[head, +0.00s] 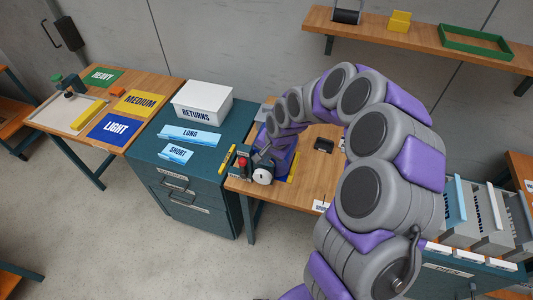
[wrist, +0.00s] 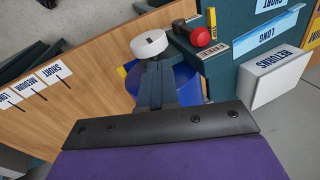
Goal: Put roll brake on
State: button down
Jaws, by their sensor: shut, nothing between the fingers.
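A red knob (wrist: 200,37) with a dark lever beside it stands near the table's edge by the teal cabinet. It also shows small in the head view (head: 241,162). A label strip (wrist: 213,51) lies beside it, its wording hard to read. A white round disc (wrist: 149,43) sits just left of the knob in the wrist view and shows in the head view (head: 262,176). A blue roll-like part (wrist: 186,84) lies partly hidden behind my gripper (wrist: 156,66). My gripper is shut and empty, its tips close to the disc; I cannot tell if they touch.
The wooden table (head: 310,175) has a small black item (head: 323,145). The teal cabinet (head: 200,160) left of it bears the white RETURNS box (head: 203,105) and LONG and SHORT pieces. Label cards (wrist: 38,83) lie on the table. A shelf (head: 400,38) hangs behind.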

aim_at(243, 168)
jog(key=a+f, duration=0.1)
jog(key=f, duration=0.1)
jog(key=w+a+f, duration=0.1)
jog(key=a+f, duration=0.2)
jog(key=shift+w+f+b, duration=0.35)
jog(key=shift+w, duration=0.05)
jog(key=shift+w+a, duration=0.45)
jog(key=shift+w, duration=0.05)
jog(key=shift+f, duration=0.1)
jog(key=shift+a, duration=0.25)
